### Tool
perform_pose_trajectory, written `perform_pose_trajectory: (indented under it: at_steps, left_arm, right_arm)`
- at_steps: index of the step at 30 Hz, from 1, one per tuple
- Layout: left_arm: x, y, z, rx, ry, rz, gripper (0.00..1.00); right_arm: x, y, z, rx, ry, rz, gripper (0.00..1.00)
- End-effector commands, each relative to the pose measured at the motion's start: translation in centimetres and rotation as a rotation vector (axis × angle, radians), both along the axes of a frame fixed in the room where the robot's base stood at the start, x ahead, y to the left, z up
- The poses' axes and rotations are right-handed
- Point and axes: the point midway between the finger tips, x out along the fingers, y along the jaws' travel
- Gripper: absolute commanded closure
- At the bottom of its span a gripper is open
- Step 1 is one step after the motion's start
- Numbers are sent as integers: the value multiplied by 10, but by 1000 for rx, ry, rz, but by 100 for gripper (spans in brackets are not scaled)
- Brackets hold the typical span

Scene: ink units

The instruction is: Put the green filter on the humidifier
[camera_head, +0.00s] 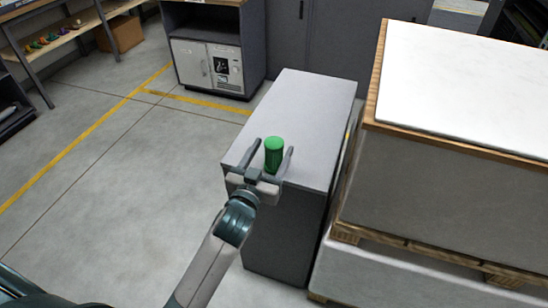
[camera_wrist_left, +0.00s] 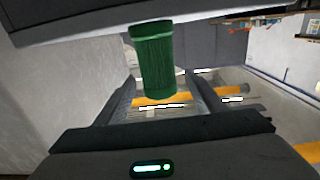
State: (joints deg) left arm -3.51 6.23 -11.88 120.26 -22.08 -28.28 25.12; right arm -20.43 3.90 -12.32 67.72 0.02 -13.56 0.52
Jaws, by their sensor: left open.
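The green filter (camera_head: 274,156), a green cylinder, stands upright near the front edge of the grey cabinet's top (camera_head: 305,105). My left gripper (camera_head: 274,147) is open, with one finger on each side of the filter. In the left wrist view the filter (camera_wrist_left: 153,62) appears between the two fingers (camera_wrist_left: 160,88), upside down against the cabinet top, with a gap to the fingers. A pale unit with a dark panel (camera_head: 228,67) sits in the low cabinet at the back; I cannot tell whether it is the humidifier. My right gripper is not in view.
A pallet stack with a white top (camera_head: 460,85) stands close to the right of the grey cabinet. A shelf with small coloured items (camera_head: 50,40) and a cardboard box (camera_head: 122,35) are at the back left. The floor on the left is clear, with yellow lines.

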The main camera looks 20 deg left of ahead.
Motion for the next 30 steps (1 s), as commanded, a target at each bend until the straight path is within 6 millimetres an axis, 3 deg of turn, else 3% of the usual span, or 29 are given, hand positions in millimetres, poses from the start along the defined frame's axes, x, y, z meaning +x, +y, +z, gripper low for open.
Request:
perform_pose_trajectory:
  at_steps: [17, 30]
  left_arm:
    - [12, 0, 0, 1, 0, 1, 37]
    - [57, -2, -6, 1, 1, 1, 37]
  right_arm:
    - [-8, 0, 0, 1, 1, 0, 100]
    - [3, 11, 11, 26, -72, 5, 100]
